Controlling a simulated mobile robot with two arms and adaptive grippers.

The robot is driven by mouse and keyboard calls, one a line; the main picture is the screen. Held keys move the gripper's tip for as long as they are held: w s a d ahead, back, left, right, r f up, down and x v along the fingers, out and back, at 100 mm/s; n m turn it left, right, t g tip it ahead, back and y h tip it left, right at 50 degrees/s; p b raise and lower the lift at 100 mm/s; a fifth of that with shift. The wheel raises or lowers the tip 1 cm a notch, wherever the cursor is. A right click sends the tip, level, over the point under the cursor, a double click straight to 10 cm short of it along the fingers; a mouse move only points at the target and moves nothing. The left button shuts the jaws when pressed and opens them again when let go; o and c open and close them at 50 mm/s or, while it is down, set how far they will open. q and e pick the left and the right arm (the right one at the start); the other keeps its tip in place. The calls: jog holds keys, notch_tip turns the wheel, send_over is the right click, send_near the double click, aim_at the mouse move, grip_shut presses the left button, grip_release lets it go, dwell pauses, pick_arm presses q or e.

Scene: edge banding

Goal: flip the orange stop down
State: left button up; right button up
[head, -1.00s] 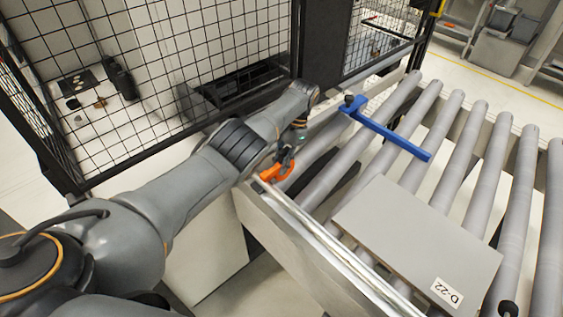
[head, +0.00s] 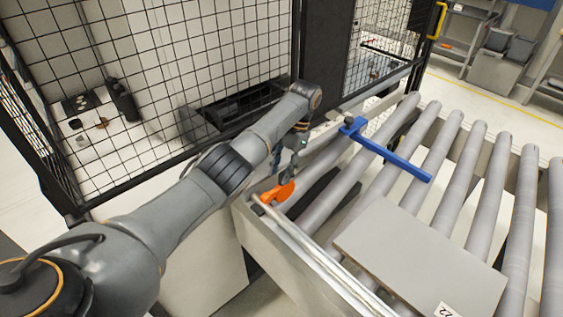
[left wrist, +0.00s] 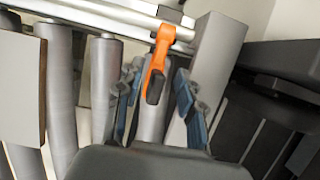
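The orange stop (head: 278,192) is at the near end of the roller conveyor's side rail, its free end pointing inward over the first roller. In the left wrist view the orange stop (left wrist: 161,48) runs from the pale rail toward my gripper and ends in a dark tip. My left gripper (head: 296,150) is just beyond and above the stop in the head view. Its fingers (left wrist: 157,95) are apart, with the dark tip appearing between them; I see no finger clearly touching it. My right gripper is not in view.
A grey panel (head: 420,260) lies on the rollers, its label cut off at the bottom edge. A blue bar (head: 390,150) crosses the rollers farther back. A black mesh fence (head: 190,60) stands behind my left arm. The metal side rail (head: 320,255) runs toward the front.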

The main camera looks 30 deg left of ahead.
pick_arm(q)
jog(key=shift+w+r, duration=0.15)
jog(key=shift+r, duration=1.55)
jog(key=shift+s, duration=0.2)
